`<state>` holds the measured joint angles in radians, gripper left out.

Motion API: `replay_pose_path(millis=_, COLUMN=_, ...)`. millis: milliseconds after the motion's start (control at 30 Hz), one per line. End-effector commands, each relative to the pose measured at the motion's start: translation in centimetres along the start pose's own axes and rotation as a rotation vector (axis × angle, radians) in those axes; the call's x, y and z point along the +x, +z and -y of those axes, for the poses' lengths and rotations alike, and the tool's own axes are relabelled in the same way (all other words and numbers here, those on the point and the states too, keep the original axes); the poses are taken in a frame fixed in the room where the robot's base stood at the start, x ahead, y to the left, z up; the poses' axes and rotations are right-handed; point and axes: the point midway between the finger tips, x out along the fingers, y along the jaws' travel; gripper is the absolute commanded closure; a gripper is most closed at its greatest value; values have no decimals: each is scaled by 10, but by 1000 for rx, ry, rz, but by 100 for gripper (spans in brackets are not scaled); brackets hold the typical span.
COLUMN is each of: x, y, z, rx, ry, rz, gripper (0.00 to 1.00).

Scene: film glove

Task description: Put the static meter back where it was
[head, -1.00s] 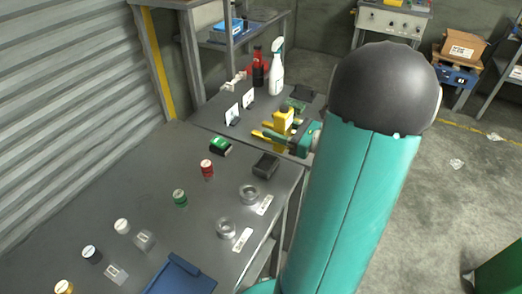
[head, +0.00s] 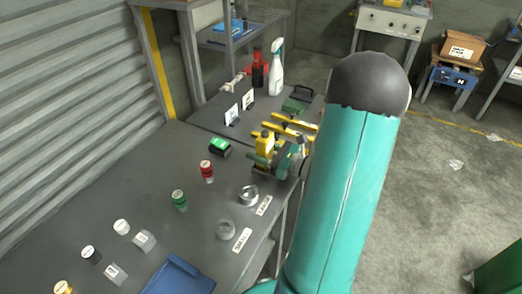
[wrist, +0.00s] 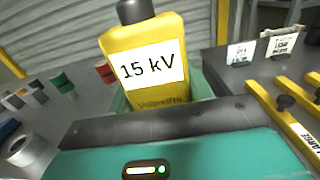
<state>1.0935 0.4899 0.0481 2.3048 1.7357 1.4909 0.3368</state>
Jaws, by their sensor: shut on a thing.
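The static meter (wrist: 150,70) is a yellow block with a black top and a white "15 kV" label. My gripper (head: 264,160) is shut on its lower part and holds it roughly upright, slightly tilted in the wrist view. The meter also shows in the head view (head: 265,142), over the right side of the near bench. The gripper hides its lower end, so I cannot tell whether it touches the bench. The small black holder seen earlier at this spot is now hidden behind the gripper.
Yellow bars (head: 292,126) with black knobs lie just beyond my gripper. White cards (head: 231,116) and a spray bottle (head: 276,72) are farther back.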

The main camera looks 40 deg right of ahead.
Motion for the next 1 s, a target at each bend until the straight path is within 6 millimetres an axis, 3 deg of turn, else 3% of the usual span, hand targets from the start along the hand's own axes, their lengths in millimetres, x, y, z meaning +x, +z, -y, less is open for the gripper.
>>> replay_pose_path(millis=33, x=0, y=-2, z=0, rx=1, ry=0, rz=0, gripper=77)
replay_pose_path(millis=67, x=0, y=-2, z=0, rx=1, ry=0, rz=0, gripper=47)
replay_pose_path(millis=167, x=0, y=-2, z=0, rx=1, ry=0, rz=0, gripper=28)
replay_pose_path(millis=567, x=-4, y=1, z=0, rx=1, ry=-1, rz=-1, gripper=28)
replay_pose_path(millis=667, x=-17, y=1, z=1, rx=1, ry=-4, rz=-1, gripper=28)
replay_pose_path(millis=1000, x=-89, y=1, z=1, rx=1, ry=-4, rz=0, gripper=28)
